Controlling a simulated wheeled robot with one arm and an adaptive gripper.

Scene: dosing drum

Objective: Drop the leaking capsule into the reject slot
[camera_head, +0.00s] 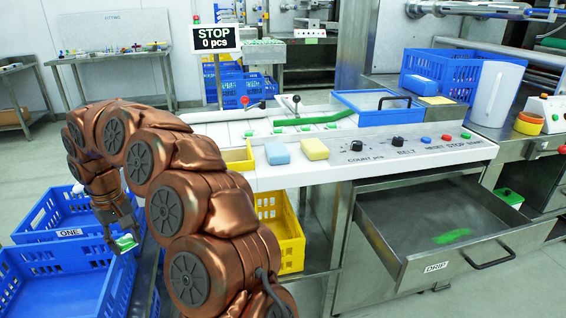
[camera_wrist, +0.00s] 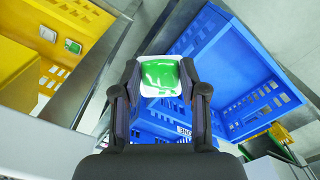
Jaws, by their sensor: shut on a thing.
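My gripper (camera_head: 120,240) is at the left of the head view, pointing down over the blue crates. In the wrist view my gripper (camera_wrist: 160,84) is shut on the leaking capsule (camera_wrist: 160,70), a white block with green smeared over its face. The capsule (camera_head: 126,242) shows small and partly hidden by the fingers in the head view. No slot is clearly marked as reject; a yellow opening (camera_head: 238,160) is at the left end of the machine's front panel, partly behind my arm.
Blue crates, one labelled ONE (camera_head: 60,225) and one in front (camera_head: 60,285), stand beside a steel edge. A yellow crate (camera_head: 290,245) stands under the machine; the wrist view shows small white-and-green pieces in a yellow crate (camera_wrist: 92,18). The DRIP drawer (camera_head: 410,262) stands open.

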